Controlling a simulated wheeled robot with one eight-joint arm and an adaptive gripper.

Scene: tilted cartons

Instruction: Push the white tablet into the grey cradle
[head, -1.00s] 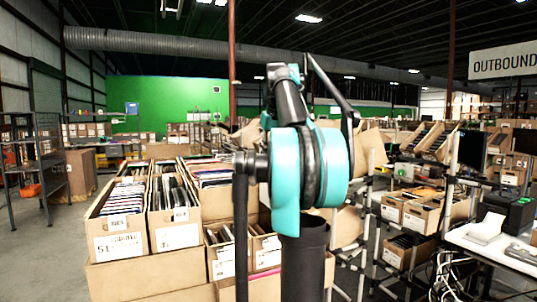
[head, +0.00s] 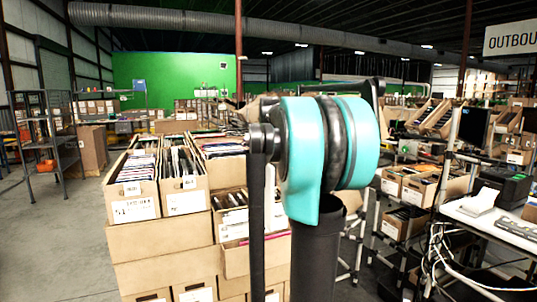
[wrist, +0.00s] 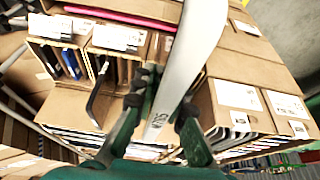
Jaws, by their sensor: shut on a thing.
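In the wrist view my gripper (wrist: 165,108) is shut on a long, flat white piece, which I take to be the white tablet (wrist: 192,55). The tablet runs from between the fingers up to the top edge of the picture, tilted a little to the right. It has small dark marks near its lower end. Cartons lie behind it in this view; whether it touches them I cannot tell. In the head view my arm's teal joint fills the middle, and the gripper and tablet do not show. I cannot make out the grey cradle in either view.
Open cartons of upright files (head: 160,205) are stacked left of my arm in the head view. A white table (head: 490,222) with a white device (head: 481,200) and a dark keyboard (head: 518,229) stands at the right. Loose cables hang below it. Bare floor lies at the left.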

